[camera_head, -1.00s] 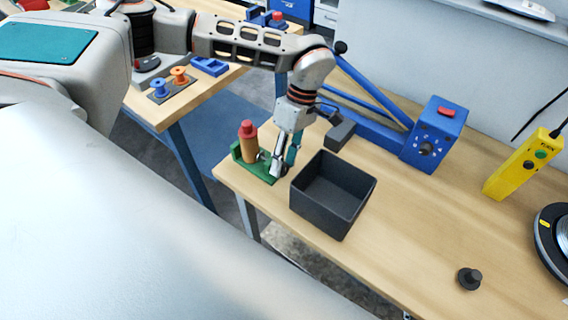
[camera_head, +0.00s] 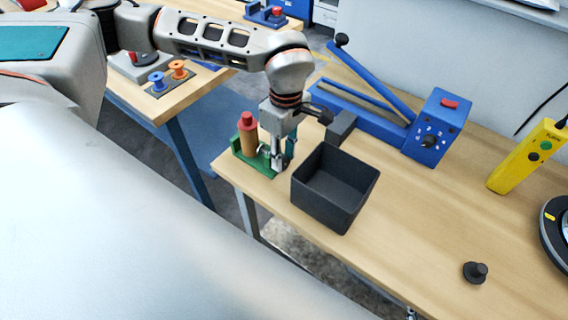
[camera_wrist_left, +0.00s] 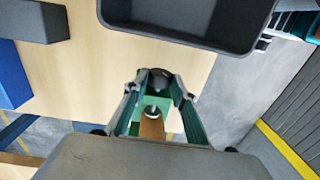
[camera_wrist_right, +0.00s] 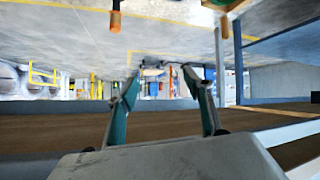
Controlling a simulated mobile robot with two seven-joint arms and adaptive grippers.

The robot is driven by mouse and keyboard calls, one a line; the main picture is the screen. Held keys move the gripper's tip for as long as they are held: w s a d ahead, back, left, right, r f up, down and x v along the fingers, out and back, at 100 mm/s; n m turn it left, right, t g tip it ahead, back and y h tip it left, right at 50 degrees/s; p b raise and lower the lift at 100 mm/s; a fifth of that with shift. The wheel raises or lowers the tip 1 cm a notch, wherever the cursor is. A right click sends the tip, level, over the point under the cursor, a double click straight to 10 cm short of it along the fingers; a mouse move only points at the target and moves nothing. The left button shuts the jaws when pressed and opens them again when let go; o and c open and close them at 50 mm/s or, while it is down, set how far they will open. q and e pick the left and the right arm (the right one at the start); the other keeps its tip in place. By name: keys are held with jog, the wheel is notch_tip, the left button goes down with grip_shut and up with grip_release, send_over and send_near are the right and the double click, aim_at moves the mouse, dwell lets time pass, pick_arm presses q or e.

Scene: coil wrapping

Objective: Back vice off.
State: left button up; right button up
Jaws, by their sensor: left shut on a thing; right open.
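A small green vice (camera_head: 242,156) stands at the left front corner of the wooden bench, with a tan cylinder (camera_head: 248,142) upright in it and a red cap (camera_head: 246,121) on top. My left gripper (camera_head: 279,162) points down at the vice's right side. In the left wrist view its fingers (camera_wrist_left: 158,88) are closed around a dark round knob (camera_wrist_left: 159,79) at the end of the green vice (camera_wrist_left: 150,105). The tan cylinder (camera_wrist_left: 152,127) shows just behind the knob. My right gripper (camera_wrist_right: 158,84) is open and empty, seen only in its own wrist view.
A dark open box (camera_head: 323,212) stands close to the right of my left gripper. A blue lever machine (camera_head: 428,130), a yellow control box (camera_head: 528,158) and a dark knobbed piece (camera_head: 476,271) are farther right. The bench middle is clear.

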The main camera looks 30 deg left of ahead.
pick_arm(q)
jog(key=shift+s, duration=0.4)
jog(key=shift+s+f+b, duration=0.1)
jog(key=shift+f+b, duration=0.05)
jog(key=shift+b, duration=0.15)
jog(key=t+b, duration=0.2)
jog(key=b, duration=0.1)
jog(key=f+t+b, duration=0.1)
jog(key=b, duration=0.1)
jog(key=shift+s+a+t, duration=0.2)
jog(key=shift+s+t, duration=0.1)
jog(key=shift+r, duration=0.15)
pick_arm(e)
jog(key=f, duration=0.2)
jog(key=w+f, duration=0.1)
jog(key=f, duration=0.2)
jog(key=shift+w+a, duration=0.1)
jog(key=shift+w, duration=0.1)
pick_arm(q)
jog(key=shift+r, duration=0.1)
jog(key=o, duration=0.7)
jog(key=shift+c, duration=0.2)
jog(key=shift+r, duration=0.1)
pick_arm(e)
jog(key=shift+s+a+r, duration=0.1)
jog(key=shift+s+a, duration=0.05)
jog(key=shift+a, duration=0.05)
pick_arm(q)
jog(key=shift+w+r, duration=0.1)
jog(key=shift+w, duration=0.05)
